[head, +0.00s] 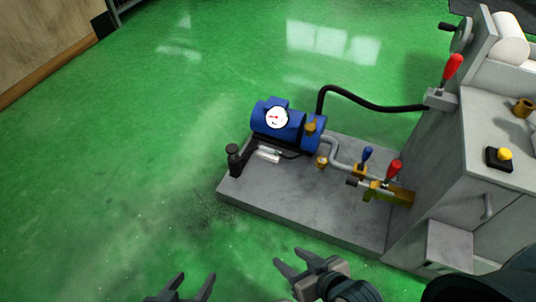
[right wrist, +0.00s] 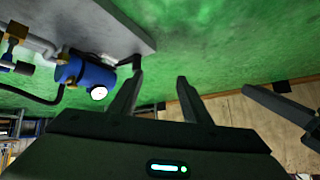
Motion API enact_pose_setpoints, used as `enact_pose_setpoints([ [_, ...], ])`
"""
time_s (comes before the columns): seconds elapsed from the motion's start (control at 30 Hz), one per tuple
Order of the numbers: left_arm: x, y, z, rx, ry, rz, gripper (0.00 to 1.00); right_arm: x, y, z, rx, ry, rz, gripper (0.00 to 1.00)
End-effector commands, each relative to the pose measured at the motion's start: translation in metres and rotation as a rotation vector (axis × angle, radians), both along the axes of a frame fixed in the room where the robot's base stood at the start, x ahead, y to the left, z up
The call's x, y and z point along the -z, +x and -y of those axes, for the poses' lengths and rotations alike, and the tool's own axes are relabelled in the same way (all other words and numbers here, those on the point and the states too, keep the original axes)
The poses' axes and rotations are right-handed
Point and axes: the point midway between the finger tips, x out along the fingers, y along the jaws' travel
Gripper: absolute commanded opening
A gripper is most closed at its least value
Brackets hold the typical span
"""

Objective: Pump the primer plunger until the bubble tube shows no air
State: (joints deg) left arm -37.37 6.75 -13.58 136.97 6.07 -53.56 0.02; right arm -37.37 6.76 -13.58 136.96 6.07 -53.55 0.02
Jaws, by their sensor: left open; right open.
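The primer plunger appears to be the black upright post with a round knob (head: 234,158) at the left corner of the grey base plate. Beside it, a small pale tube (head: 269,154), likely the bubble tube, lies below the blue pump (head: 285,126); whether it holds air is too small to tell. My right gripper (head: 287,257) is open and empty, in front of the plate and apart from the plunger. Its open fingers (right wrist: 160,80) also show in the right wrist view. My left gripper (head: 196,279) is open and empty at the bottom edge, further left.
The grey base plate (head: 290,200) also carries a blue-handled valve (head: 366,155) and a red-handled valve (head: 394,170). A black hose (head: 370,103) runs to the grey machine (head: 432,160) on the right. Green floor (head: 110,190) at left is clear.

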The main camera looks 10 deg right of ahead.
Motion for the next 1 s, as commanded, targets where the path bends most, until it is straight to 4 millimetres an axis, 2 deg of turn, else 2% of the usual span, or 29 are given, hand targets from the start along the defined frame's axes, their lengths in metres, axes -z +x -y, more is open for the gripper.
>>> enact_pose_setpoints([
  [0.23, 0.0002, 0.0003, -0.0001, 0.000, 0.000, 0.000, 0.58, 0.0002, 0.0002, 0.0000, 0.000, 0.000, 0.000, 0.43],
  [0.27, 0.0002, 0.0003, -0.0001, 0.000, 0.000, 0.000, 0.58, 0.0002, 0.0003, 0.0001, 0.000, 0.000, 0.000, 0.41],
  [0.43, 0.0002, 0.0004, 0.0000, 0.000, 0.000, 0.001, 0.58, 0.0003, 0.0003, 0.0001, 0.000, 0.000, 0.000, 0.00],
  [1.0, 0.0001, 0.0009, 0.0003, 0.000, -0.001, 0.002, 0.58, 0.0005, 0.0005, -0.0001, 0.000, 0.000, 0.001, 0.00],
])
